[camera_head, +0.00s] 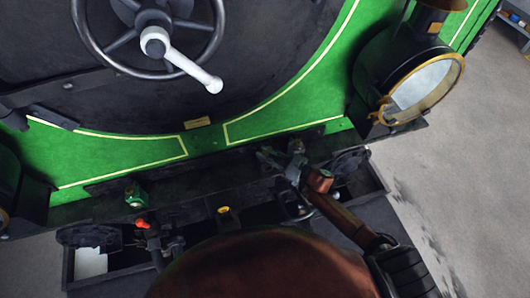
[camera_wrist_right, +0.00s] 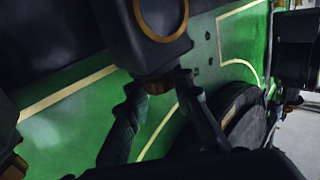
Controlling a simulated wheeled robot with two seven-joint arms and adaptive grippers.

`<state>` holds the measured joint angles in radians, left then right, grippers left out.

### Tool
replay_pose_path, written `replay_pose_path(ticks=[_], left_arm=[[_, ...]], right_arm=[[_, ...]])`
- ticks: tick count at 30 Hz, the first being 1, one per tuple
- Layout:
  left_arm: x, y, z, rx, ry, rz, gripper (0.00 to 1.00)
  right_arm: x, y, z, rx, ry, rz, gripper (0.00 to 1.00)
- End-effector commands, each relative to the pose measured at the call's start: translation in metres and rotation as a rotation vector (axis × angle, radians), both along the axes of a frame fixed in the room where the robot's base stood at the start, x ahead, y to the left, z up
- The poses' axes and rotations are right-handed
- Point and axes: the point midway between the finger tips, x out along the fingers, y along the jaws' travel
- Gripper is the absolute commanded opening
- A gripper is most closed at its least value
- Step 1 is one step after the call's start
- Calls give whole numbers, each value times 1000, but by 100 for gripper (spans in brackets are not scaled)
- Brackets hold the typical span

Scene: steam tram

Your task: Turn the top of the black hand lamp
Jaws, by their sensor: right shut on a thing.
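In the right wrist view, the black hand lamp (camera_wrist_right: 150,42) has a dark body with a brass ring around a dark round glass. A small brownish piece (camera_wrist_right: 158,86) sticks out at its lower end. The two fingers of my right gripper (camera_wrist_right: 160,88) stand on either side of that piece and are shut on it. In the head view, my right gripper (camera_head: 280,162) is in front of the tram's dark front beam; the lamp is too small and dark there to make out clearly. My left gripper is not in view.
A large headlamp (camera_head: 418,88) with a brass rim stands to the right of the gripper. A handwheel (camera_head: 148,35) with a white handle is at upper left. Green panels (camera_head: 100,155) and the dark beam close off the front. Bare floor (camera_head: 450,190) lies at right.

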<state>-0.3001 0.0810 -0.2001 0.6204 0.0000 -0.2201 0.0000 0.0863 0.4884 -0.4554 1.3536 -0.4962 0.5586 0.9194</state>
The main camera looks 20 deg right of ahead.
Motion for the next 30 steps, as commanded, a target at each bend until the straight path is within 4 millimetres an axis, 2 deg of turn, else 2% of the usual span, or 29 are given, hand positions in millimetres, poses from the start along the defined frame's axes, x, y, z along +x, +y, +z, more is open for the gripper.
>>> replay_pose_path(ticks=[7, 30], left_arm=[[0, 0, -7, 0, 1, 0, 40], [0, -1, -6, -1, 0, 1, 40]], right_arm=[[0, 1, -1, 1, -1, 80, 0], [0, 2, 0, 2, -1, 82, 0]])
